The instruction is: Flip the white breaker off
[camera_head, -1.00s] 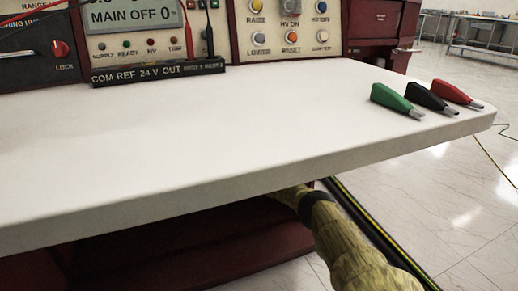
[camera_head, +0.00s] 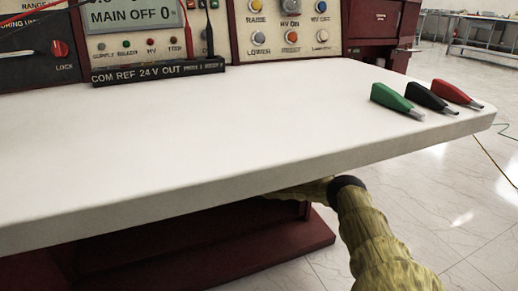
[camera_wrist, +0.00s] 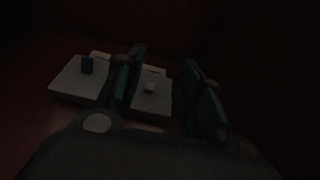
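In the dark wrist view, a small white breaker switch (camera_wrist: 150,87) stands on a pale block (camera_wrist: 154,104), seen between my fingers. In the head view my gripper is hidden under the white worktop (camera_head: 200,135); only my yellowish arm shows.
The worktop covers the space above my arm. Green (camera_head: 393,99), black (camera_head: 428,97) and red (camera_head: 455,93) clips lie at its right end. A dark red base (camera_head: 290,240) lies below.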

